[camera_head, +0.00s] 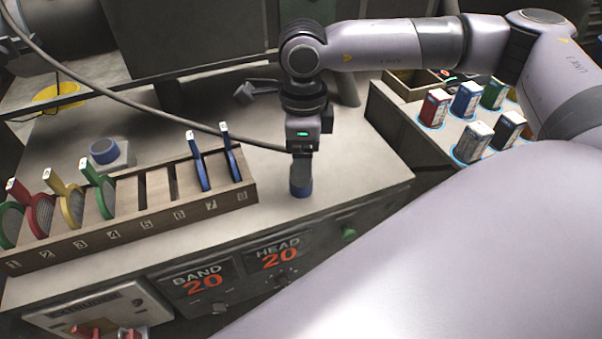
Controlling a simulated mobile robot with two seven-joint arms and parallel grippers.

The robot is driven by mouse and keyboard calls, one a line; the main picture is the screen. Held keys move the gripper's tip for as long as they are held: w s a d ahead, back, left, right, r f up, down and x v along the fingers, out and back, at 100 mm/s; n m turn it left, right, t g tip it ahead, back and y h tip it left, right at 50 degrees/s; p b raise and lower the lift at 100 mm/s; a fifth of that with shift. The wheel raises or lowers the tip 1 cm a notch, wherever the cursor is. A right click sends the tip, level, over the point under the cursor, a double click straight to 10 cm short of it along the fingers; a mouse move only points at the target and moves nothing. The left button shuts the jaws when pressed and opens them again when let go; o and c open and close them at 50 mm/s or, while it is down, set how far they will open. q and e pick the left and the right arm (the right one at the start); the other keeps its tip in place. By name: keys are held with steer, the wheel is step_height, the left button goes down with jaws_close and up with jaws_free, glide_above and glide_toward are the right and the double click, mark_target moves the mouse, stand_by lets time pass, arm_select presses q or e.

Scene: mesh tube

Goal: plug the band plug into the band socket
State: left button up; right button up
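My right gripper (302,158), on the arm from the right, points down over the bench top. It appears shut on a short grey plug (300,173) with a blue ring at its lower end; a dark cable meets it from the upper left. The plug looks upright; I cannot tell whether it touches the bench. A blue-ringed round fitting (104,151) on a pale base stands at the left, behind the rack; it may be the band socket. The gripper and plug are well to its right. My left gripper is not in view.
A numbered wooden rack (140,224) with several coloured paddles stands along the front left. A tray (455,139) of coloured boxes is at the right. A BAND/HEAD panel (236,270) is on the bench front. The bench between rack and back machine is mostly clear.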

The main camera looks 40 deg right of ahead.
steer(key=shift+w+f+p, duration=0.15)
steer(key=shift+f+p, duration=0.1)
steer(key=shift+f, duration=1.05)
steer(key=shift+w+f+p, duration=0.15)
steer(key=shift+f+p, duration=0.05)
steer(key=shift+f, duration=1.1)
steer(key=c, duration=1)
steer(key=shift+r, duration=0.1)
step_height(320, 180, up, 20)
steer(key=shift+b, duration=0.35)
